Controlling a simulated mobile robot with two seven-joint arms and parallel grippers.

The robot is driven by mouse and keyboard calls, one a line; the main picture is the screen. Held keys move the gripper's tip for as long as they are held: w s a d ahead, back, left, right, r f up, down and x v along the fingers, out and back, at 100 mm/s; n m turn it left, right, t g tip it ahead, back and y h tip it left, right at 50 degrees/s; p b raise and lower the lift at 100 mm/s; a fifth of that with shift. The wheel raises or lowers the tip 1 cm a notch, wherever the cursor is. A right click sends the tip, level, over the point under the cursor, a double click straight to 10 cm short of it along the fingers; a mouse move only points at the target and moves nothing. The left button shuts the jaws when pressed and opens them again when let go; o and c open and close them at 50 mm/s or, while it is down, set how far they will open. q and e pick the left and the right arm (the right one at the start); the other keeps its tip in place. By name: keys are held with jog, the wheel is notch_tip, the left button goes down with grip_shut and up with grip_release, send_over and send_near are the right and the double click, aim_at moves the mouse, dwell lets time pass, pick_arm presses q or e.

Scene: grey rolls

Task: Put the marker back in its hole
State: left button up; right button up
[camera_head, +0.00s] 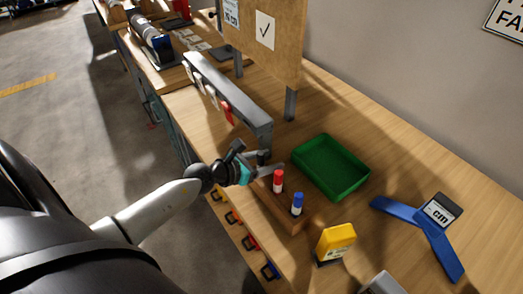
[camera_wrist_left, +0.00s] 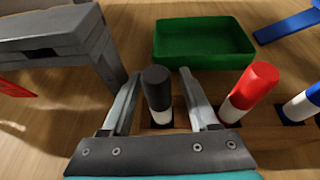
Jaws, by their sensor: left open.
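A marker with a black cap and white body (camera_wrist_left: 157,92) stands nearly upright at the left part of the wooden holder, its lower end at a dark square hole. A red-capped marker (camera_head: 278,180) and a blue-capped marker (camera_head: 297,203) stand in the wooden holder (camera_head: 290,222); they also show in the left wrist view, red (camera_wrist_left: 254,88) and blue (camera_wrist_left: 304,104). My left gripper (camera_head: 266,162) is open at the holder's far end. In the left wrist view its fingers (camera_wrist_left: 158,90) are on either side of the black marker, with visible gaps. My right gripper is out of view.
A green tray (camera_head: 331,168) lies just behind the holder. A grey metal rail (camera_head: 228,92) stands close to my left gripper. A yellow device (camera_head: 336,242) and a blue angled tool (camera_head: 425,232) lie to the right. Bare bench lies between them.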

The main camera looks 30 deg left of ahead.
pick_arm(q)
jog(key=shift+s+a+r, duration=0.2)
jog(key=shift+s+a, duration=0.05)
jog(key=shift+s, duration=0.35)
jog(key=v, duration=1.3)
jog(key=shift+s+b, duration=0.4)
jog(key=shift+r, duration=0.2)
jog(key=s+a+f+n+g+y, duration=0.1)
jog(key=s+a+f+n+y, duration=0.15)
jog(key=f+n, duration=0.55)
jog(key=s+a+f+n+g+y, duration=0.1)
jog(key=s+f+n, duration=0.2)
jog(key=f+n, duration=0.5)
jog(key=s+a+f+n+g+y, duration=0.1)
jog(key=s+f+n+y, duration=0.15)
jog(key=f+n, duration=0.55)
jog(key=s+d+f+n+g+h+b, duration=0.1)
jog(key=s+d+f+n+g, duration=0.7)
jog(key=s+d+f+n, duration=0.5)
jog(key=s+d+f, duration=0.3)
jog(key=s+f, duration=0.3)
jog(key=s, duration=0.1)
jog(key=shift+g+h, duration=0.3)
